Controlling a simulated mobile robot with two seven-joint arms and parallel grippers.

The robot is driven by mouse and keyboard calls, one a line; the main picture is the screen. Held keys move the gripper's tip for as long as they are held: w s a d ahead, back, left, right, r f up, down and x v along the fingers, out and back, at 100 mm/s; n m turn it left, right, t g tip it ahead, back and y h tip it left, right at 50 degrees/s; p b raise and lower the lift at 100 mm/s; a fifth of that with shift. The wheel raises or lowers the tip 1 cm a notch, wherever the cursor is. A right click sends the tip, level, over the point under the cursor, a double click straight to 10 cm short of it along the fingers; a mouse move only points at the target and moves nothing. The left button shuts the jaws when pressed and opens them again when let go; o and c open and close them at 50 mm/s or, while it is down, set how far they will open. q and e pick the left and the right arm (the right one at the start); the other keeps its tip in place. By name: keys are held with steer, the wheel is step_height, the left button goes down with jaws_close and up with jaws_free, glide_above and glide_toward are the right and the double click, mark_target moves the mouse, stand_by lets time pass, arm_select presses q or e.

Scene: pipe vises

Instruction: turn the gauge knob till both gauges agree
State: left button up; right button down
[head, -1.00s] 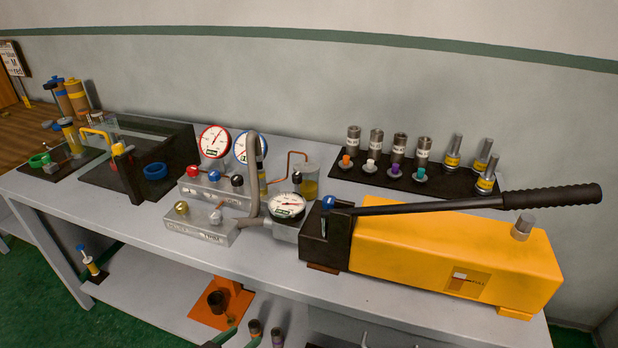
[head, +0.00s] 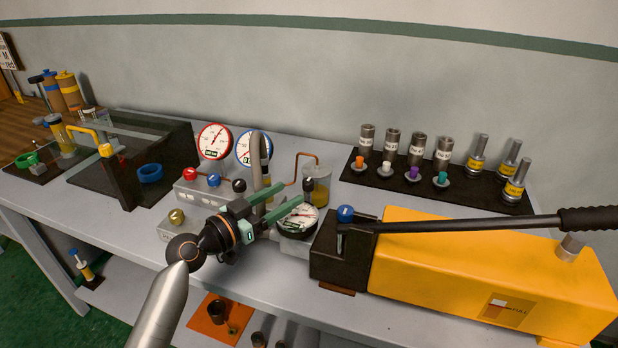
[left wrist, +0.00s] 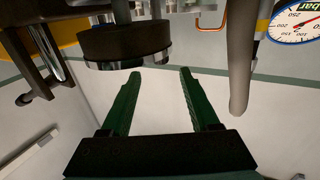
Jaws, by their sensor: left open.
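A red-rimmed gauge (head: 215,140) and a blue-rimmed gauge (head: 254,148) stand side by side at the back of a grey valve block. The blue-rimmed gauge shows partly in the left wrist view (left wrist: 297,24). Their exact readings are too small to compare. Red (head: 186,174), blue (head: 213,180) and black (head: 239,185) knobs sit on the block; a brass knob (head: 176,216) sits lower in front. My left gripper (head: 293,193) is open, its green fingers reaching right beside the dark-rimmed pump gauge (head: 299,220). Nothing shows between the fingers in the left wrist view (left wrist: 158,82).
A yellow hand pump (head: 490,270) with a long black lever fills the right. A grey hose (head: 259,160) rises close to my left gripper. A black rack (head: 440,187) of fittings stands behind. A dark open box (head: 120,165) stands left.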

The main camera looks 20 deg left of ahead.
mark_target(304, 184)
arm_select(q)
steer(key=p+x, duration=0.1)
steer(key=x, duration=0.6)
steer(key=shift+w+d, duration=0.1)
steer(key=shift+w, duration=0.2)
jaws_close()
